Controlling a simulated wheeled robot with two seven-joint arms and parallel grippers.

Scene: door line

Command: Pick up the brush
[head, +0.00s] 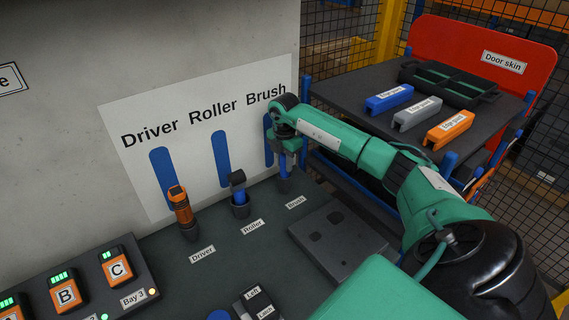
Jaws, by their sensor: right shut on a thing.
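The brush (284,166) stands upright at its holder above the label "Brush", at the right end of the tool row. Only a small part shows below my right gripper (288,151). The gripper points down from above and is shut on the brush. Its fingers hide most of the handle, and I cannot tell whether the brush has left its holder. My left gripper is not in view.
The orange driver (180,205) and the blue roller (239,188) stand in holders to the left. A grey plate (340,238) lies in front. Battery bays (90,288) fill the lower left. A dark table (345,88) with edge guards stands right.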

